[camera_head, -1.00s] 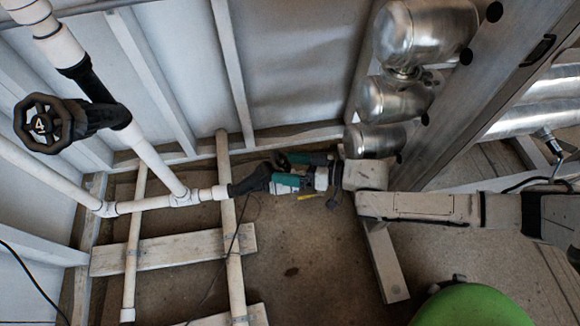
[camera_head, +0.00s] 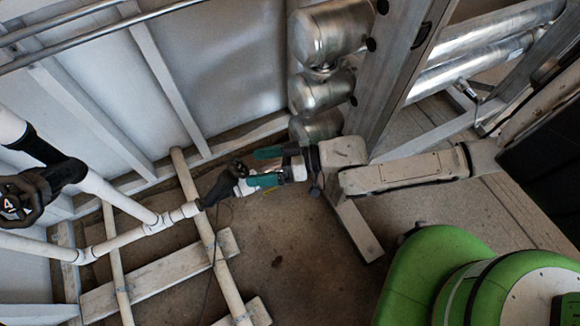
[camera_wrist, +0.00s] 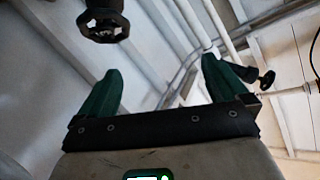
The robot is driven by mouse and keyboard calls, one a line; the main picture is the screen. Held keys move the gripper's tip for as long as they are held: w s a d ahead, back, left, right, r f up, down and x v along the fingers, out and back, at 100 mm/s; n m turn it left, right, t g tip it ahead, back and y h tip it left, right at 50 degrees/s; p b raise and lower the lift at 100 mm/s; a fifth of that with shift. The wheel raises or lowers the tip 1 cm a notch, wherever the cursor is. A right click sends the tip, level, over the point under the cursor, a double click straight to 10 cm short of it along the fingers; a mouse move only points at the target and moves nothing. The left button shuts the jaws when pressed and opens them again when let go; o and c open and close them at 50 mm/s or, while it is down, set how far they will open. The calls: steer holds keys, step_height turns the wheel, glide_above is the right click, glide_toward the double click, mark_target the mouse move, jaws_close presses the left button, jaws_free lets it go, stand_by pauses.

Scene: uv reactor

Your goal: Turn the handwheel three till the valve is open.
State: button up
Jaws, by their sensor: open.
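A black handwheel (camera_head: 238,170) sits on a black valve (camera_head: 216,190) in the low white pipe in the head view; no number on it is legible. My gripper (camera_head: 257,167) has green fingers spread apart. It is just right of this wheel, empty as far as I can see; contact cannot be told. In the wrist view my gripper (camera_wrist: 161,68) is open, with a dark handwheel (camera_wrist: 103,27) beyond the left fingertip. A smaller dark handwheel (camera_wrist: 266,79) is beside the right finger. Another handwheel (camera_head: 18,205), marked 4, is at the head view's left edge.
Shiny metal cylinders (camera_head: 322,78) stand behind my gripper along a metal post (camera_head: 393,75). White pipes (camera_head: 130,240) and wooden planks (camera_head: 150,275) lie left and below. A thin cable hangs near the valve. Bare floor (camera_head: 300,270) is open below my arm.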

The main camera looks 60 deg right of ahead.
steer(key=s+a+r+p, duration=0.1)
steer(key=s+r+p, duration=0.1)
steer(key=s, duration=0.6)
steer(key=shift+r, duration=0.65)
